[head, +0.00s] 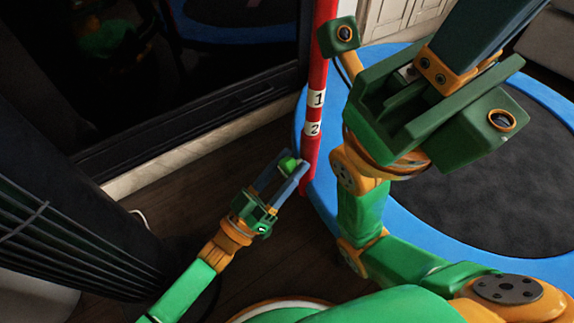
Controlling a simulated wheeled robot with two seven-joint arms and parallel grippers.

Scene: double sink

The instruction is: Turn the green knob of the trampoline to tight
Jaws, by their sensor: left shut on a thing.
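The green knob (287,166) is on the lower part of a red post (311,148) at the edge of the trampoline (316,190). My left gripper (291,163) reaches up from the lower left, with its two fingers on either side of the knob, shut on it. The fingers hide part of the knob, and its tight marking cannot be read. My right gripper (488,30) is large in the upper right, close to the camera. Its fingertips run out of the top of the picture, so its opening cannot be told.
White labels "1" (317,99) and "2" (313,129) are on the red post. A dark glass-fronted unit (150,80) stands at the upper left. A dark ribbed object (70,240) fills the lower left. Wooden floor (180,190) lies between them.

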